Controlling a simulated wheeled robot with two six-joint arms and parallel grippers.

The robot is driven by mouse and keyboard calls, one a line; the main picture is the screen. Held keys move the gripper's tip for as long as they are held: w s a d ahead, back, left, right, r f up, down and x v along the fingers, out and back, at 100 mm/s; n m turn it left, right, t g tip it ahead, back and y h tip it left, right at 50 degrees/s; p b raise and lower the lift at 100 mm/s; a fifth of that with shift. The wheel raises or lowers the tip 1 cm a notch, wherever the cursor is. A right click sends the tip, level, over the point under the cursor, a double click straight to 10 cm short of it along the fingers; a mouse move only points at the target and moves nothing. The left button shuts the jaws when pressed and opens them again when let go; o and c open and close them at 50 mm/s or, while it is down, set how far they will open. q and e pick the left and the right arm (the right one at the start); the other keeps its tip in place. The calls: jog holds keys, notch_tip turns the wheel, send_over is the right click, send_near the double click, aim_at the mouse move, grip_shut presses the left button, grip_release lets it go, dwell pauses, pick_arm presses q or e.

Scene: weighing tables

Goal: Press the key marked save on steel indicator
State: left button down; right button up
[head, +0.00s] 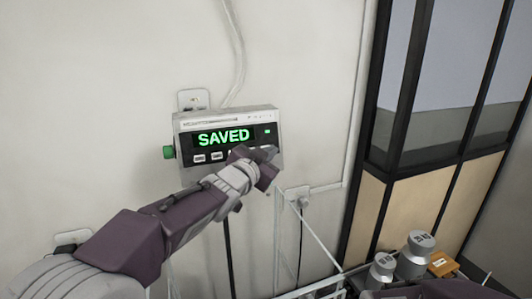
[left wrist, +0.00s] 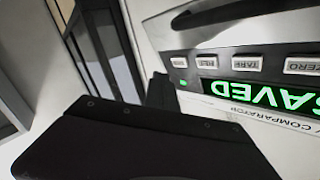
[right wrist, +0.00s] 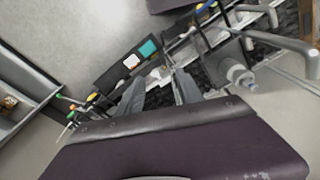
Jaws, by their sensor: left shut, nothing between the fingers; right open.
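The steel indicator (head: 228,119) is mounted on the wall, and its display (head: 224,136) reads SAVED in green. It also shows upside down in the left wrist view, with its display (left wrist: 262,95) and a row of white keys including one marked ZERO (left wrist: 303,65) and one marked TARE (left wrist: 247,62). The label on the key at the row's end (left wrist: 184,61) is too small to read. My left gripper (head: 266,156) is shut and empty at the indicator's lower right, covering keys there; contact cannot be told. My right gripper (right wrist: 158,92) is open and empty, away from the indicator.
A green knob (head: 168,152) sticks out of the indicator's left side. Steel cylinders (head: 416,255) and an orange box (head: 441,264) stand at the lower right. A dark-framed glass partition (head: 430,120) rises on the right. The right wrist view shows a cluttered rack (right wrist: 140,60) near the open fingers.

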pick_arm(q)
jog(key=s, duration=0.1)
jog(key=s+d+b, duration=0.1)
jog(key=s+r, duration=0.1)
jog(key=shift+d+b, duration=0.15)
jog(key=shift+b, duration=0.25)
jog(key=shift+f, duration=0.1)
